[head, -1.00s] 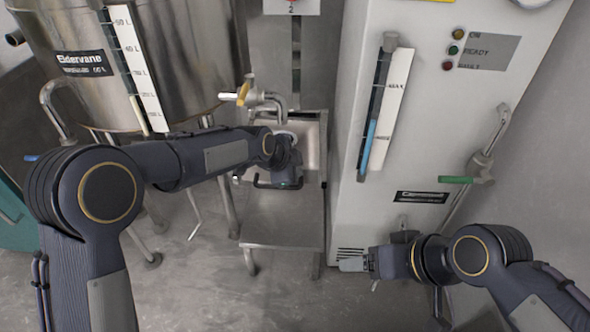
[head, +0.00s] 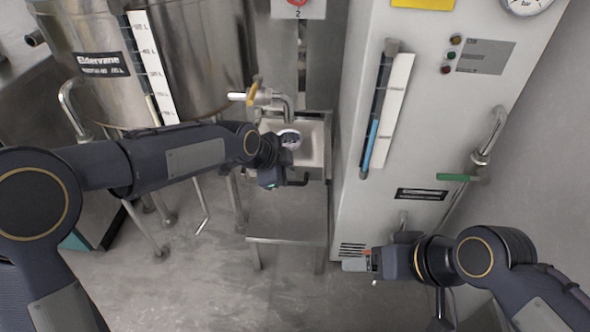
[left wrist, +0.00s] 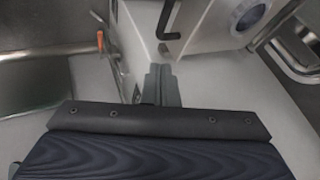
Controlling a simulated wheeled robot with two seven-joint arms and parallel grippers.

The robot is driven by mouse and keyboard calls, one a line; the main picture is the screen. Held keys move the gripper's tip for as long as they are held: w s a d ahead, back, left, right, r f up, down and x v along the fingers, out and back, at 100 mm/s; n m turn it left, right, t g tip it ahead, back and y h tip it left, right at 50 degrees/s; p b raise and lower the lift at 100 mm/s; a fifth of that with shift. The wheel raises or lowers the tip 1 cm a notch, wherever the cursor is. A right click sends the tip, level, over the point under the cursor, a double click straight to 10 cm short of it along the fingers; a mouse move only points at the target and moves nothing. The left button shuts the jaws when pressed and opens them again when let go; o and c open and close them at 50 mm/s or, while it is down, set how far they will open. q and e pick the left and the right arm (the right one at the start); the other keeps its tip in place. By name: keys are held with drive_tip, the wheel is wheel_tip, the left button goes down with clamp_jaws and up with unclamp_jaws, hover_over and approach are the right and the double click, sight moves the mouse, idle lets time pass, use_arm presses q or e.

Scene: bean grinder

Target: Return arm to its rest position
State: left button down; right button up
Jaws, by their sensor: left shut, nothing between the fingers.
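My left arm reaches in from the left in the head view. Its gripper (head: 272,182) is shut and empty, in front of a small steel unit (head: 318,150) with a round dark-centred opening (head: 290,138) and a black handle (head: 298,182). In the left wrist view the left gripper's fingers (left wrist: 161,86) are together, with the round opening (left wrist: 250,15) at the upper right, apart from them. My right gripper (head: 357,264) is low in front of the white cabinet; its finger gap is too small to make out.
A large steel tank (head: 195,60) on legs stands at the left, with a yellow-handled tap (head: 254,92) beside it. The grey floor (head: 210,290) in front is clear.

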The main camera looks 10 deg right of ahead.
use_arm(q)
drive_tip(key=s+a+r+n, duration=0.3)
drive_tip(key=a, duration=0.4)
drive_tip(key=s+a+r+n+t+y, duration=0.15)
drive_tip(key=s+a+n, duration=0.25)
drive_tip(key=a, duration=0.4)
drive_tip(key=s+a+r+n, duration=0.3)
drive_tip(key=a, duration=0.4)
drive_tip(key=s+a+f+n, duration=0.1)
drive_tip(key=s+a+n, duration=0.25)
drive_tip(key=s, duration=0.25)
drive_tip(key=s+a+f+n+p, duration=0.1)
drive_tip(key=s+a+n, duration=0.2)
drive_tip(key=s+n, duration=0.25)
drive_tip(key=s+a+f+n, duration=0.1)
drive_tip(key=s+a+n, duration=0.2)
drive_tip(key=s, duration=0.4)
wheel_tip(320, 180, up, 29)
drive_tip(key=p, duration=3)
drive_tip(key=shift+w+r+y, duration=0.2)
drive_tip(key=shift+w+y, duration=0.05)
drive_tip(key=shift+y, duration=0.2)
drive_tip(key=shift+a, duration=0.1)
